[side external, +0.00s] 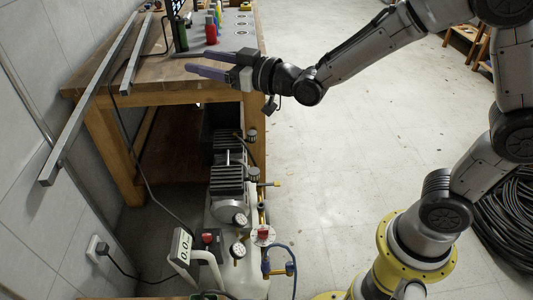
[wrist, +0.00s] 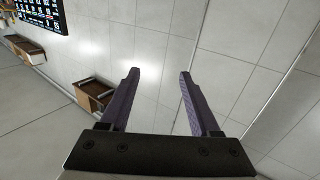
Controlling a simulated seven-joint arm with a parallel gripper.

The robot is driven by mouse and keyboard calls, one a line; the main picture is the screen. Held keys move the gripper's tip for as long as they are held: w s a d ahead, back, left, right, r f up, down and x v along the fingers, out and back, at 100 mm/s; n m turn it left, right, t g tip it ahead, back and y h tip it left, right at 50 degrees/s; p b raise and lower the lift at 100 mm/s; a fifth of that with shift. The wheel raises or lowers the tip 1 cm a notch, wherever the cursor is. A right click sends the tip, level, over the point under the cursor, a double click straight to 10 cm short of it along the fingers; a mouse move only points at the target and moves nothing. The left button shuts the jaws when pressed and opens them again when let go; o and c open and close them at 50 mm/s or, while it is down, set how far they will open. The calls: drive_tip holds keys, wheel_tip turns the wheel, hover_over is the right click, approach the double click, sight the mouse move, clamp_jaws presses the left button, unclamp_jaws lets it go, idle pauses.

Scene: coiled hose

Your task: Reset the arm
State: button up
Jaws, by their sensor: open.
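My gripper (side external: 207,62) is held out level in the side external view, above the front part of the wooden workbench (side external: 160,92). Its two purple fingers are apart with nothing between them. In the wrist view my gripper (wrist: 157,75) also shows open and empty, with the tiled wall (wrist: 215,50) beyond it. A coiled black hose (side external: 510,220) lies on the floor at the right edge of the side external view, partly cut off by the frame and partly behind my arm.
A compressor (side external: 230,195) with gauges stands on the floor before the bench. Red, green and yellow bottles (side external: 211,33) stand on the bench top behind my gripper. Metal bars (side external: 95,90) run along the left wall. The floor (side external: 340,170) in the middle is clear.

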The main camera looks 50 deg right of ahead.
drive_tip(key=s+d+r+m+g+h, duration=0.1)
drive_tip(key=s+d+r+g+h, duration=0.1)
drive_tip(key=s+d, duration=0.45)
drive_tip(key=s+d+r+m+g+h, duration=0.1)
drive_tip(key=s+d+r+m+h, duration=0.2)
drive_tip(key=s, duration=0.7)
drive_tip(key=s+d+f+g, duration=0.1)
drive_tip(key=s+f+g, duration=0.7)
drive_tip(key=s+f, duration=0.4)
drive_tip(key=s, duration=0.4)
drive_tip(key=shift+s+d+f+n+g+y, duration=0.15)
drive_tip(key=shift+d+f+n+g+y, duration=0.15)
